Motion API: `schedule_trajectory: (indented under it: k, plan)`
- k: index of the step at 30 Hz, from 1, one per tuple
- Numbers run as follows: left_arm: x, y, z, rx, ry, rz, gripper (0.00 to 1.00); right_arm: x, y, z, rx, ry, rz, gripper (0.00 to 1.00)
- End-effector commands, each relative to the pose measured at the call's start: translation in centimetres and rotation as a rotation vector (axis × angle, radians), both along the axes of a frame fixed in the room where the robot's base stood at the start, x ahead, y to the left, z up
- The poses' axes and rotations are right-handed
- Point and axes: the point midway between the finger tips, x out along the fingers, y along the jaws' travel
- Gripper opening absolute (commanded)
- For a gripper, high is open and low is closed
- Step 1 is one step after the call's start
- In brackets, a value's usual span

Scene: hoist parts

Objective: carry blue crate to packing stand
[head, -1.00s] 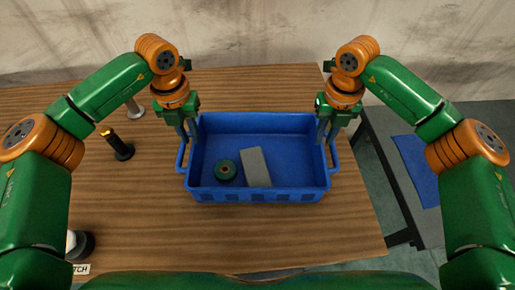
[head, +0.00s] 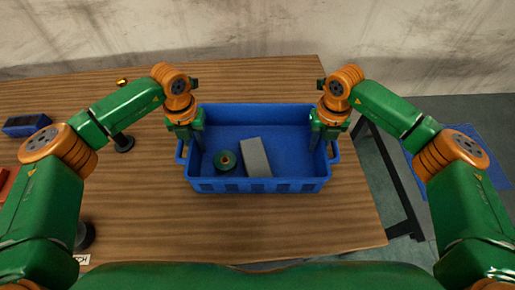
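The blue crate (head: 262,186) stands on the wooden table, near its right side. Inside lie a round dark green part (head: 225,160) with an orange centre and a grey block (head: 256,158). My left gripper (head: 190,146) is lowered over the crate's left wall and handle, with a finger inside the crate. My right gripper (head: 325,146) is lowered in the same way at the right wall and handle. Whether the fingers are clamped is hidden. The packing stand seems to be the dark-framed stand (head: 392,172) at right, with a blue mat (head: 466,146), partly behind my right arm.
The wooden table (head: 300,228) is clear in front of the crate. A dark blue box (head: 27,125) and a dark round part (head: 85,236) lie further left. A gap with floor separates table and stand.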

Motion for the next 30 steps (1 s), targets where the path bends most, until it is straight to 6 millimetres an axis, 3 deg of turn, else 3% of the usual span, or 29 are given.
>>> schedule_trajectory:
  k: [8, 10, 11, 30]
  plan:
    - [0.0, 0.0, -0.14, 0.0, 0.0, -0.001, 0.21, 0.0, 0.01, -0.14, 0.0, 0.0, 0.0, 0.21]
    - [0.0, 0.0, -0.13, 0.0, 0.0, -0.001, 0.02, 0.0, 0.01, -0.14, 0.0, 0.0, 0.0, 0.02]
    - [0.0, -0.01, -0.13, 0.0, 0.0, -0.001, 0.0, 0.0, 0.01, -0.14, 0.0, 0.0, 0.0, 0.0]
    - [0.01, 0.0, -0.08, 0.0, 0.0, 0.0, 0.0, 0.01, 0.0, -0.09, 0.0, 0.0, 0.0, 0.0]
